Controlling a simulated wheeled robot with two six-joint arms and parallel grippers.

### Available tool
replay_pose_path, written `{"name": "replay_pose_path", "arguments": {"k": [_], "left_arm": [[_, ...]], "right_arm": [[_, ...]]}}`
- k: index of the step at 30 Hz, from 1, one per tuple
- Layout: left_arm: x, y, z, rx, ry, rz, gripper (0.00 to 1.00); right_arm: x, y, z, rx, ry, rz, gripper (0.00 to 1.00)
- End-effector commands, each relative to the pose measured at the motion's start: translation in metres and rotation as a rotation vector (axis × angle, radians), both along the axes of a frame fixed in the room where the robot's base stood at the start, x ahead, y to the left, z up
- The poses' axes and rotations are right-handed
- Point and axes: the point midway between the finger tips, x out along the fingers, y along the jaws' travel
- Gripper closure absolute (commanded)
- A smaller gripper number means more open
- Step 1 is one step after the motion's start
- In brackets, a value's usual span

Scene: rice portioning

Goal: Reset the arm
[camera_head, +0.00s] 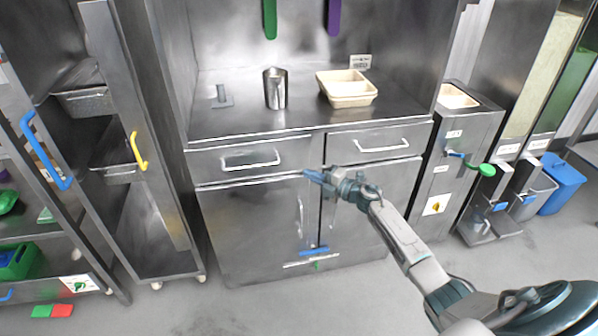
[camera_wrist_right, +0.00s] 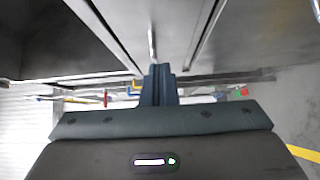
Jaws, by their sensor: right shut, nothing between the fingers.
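My right arm comes in from the lower right of the head view. Its gripper (camera_head: 312,174) is shut and empty, in front of the steel cabinet (camera_head: 255,222), near the gap between the two drawers and below the counter edge. In the right wrist view the gripper's fingers (camera_wrist_right: 158,84) are together, with nothing between them. I cannot tell from the head view whether the fingertips touch the cabinet front. My left gripper is not in view.
On the counter (camera_head: 235,118) stand a metal cup (camera_head: 275,90) and a beige divided tray (camera_head: 347,100). Open shelving with a yellow handle (camera_head: 138,150) is at left. A dispenser with a green knob (camera_head: 487,170) and a blue bin (camera_head: 562,185) are at right. Grey floor is clear in front.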

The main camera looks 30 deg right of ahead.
Motion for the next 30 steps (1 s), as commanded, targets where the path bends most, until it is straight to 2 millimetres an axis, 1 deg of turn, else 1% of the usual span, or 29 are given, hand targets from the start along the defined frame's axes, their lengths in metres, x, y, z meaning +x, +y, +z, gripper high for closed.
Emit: {"name": "replay_pose_path", "arguments": {"k": [1, 6, 10, 14, 17, 20, 23, 24, 26, 27, 29, 30], "left_arm": [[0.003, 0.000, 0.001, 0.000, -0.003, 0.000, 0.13], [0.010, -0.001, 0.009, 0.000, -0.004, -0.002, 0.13], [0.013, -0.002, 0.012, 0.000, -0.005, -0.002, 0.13], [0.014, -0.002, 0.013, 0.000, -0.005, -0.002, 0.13], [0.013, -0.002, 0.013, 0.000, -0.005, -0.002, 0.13], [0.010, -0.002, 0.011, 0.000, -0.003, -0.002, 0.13], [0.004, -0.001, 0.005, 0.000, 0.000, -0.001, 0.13], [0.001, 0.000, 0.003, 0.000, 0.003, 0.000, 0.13], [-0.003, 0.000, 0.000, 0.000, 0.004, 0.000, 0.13], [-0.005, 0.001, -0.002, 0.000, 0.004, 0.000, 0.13], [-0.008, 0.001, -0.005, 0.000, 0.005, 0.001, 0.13], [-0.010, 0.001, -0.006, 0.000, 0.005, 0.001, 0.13]], "right_arm": [[-0.010, -0.005, -0.002, -0.003, 0.002, 0.001, 1.00], [-0.028, -0.015, -0.002, -0.002, 0.001, 0.001, 1.00], [-0.034, -0.018, -0.001, 0.000, 0.001, 0.001, 1.00], [-0.035, -0.019, 0.000, 0.001, 0.000, 0.001, 1.00], [-0.037, -0.019, -0.009, 0.026, 0.015, -0.017, 1.00], [-0.046, -0.021, -0.042, 0.118, 0.073, -0.096, 1.00], [-0.066, -0.026, -0.100, 0.266, 0.179, -0.241, 1.00], [-0.078, -0.028, -0.127, 0.327, 0.232, -0.308, 1.00], [-0.100, -0.031, -0.169, 0.413, 0.316, -0.411, 1.00], [-0.116, -0.031, -0.195, 0.463, 0.368, -0.476, 1.00], [-0.142, -0.031, -0.233, 0.531, 0.451, -0.572, 1.00], [-0.160, -0.029, -0.257, 0.572, 0.505, -0.632, 1.00]]}}
